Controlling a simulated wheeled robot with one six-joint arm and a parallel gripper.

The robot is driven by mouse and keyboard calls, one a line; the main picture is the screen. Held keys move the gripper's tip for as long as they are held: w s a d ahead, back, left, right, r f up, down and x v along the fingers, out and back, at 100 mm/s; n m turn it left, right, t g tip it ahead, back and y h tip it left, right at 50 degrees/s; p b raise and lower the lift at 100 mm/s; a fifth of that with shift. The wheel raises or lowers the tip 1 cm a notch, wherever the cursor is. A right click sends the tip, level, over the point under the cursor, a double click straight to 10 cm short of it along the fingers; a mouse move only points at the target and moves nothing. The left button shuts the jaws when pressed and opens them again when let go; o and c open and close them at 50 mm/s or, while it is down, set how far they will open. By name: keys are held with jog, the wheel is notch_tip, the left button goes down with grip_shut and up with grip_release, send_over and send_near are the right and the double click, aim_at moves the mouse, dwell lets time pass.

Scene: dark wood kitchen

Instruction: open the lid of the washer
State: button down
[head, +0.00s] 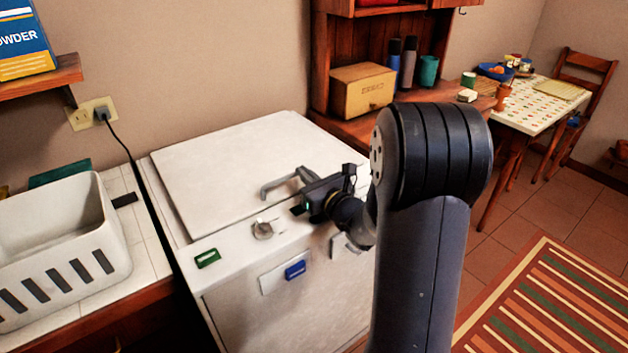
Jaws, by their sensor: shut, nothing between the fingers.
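The white washer (225,275) stands in the middle of the head view. Its lid (225,160) lies flat on top and looks closed. A grey bar handle (283,181) sits at the lid's front edge. My gripper (299,209) is black and shut, with nothing held. It is at the washer's front top edge, close beside the right part of the handle. I cannot tell whether it touches the handle or lid. My arm hides the washer's right side.
A round knob (266,229) is on the washer's front. A white basket (60,245) stands on the tiled counter at left. A wooden cabinet (345,125) with a yellow box (361,90) stands behind right. A striped rug (550,300) covers the floor at right.

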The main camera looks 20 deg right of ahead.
jog(key=shift+w+r+p, duration=0.15)
jog(key=shift+r+p, duration=0.2)
dwell(1.0)
dwell(1.2)
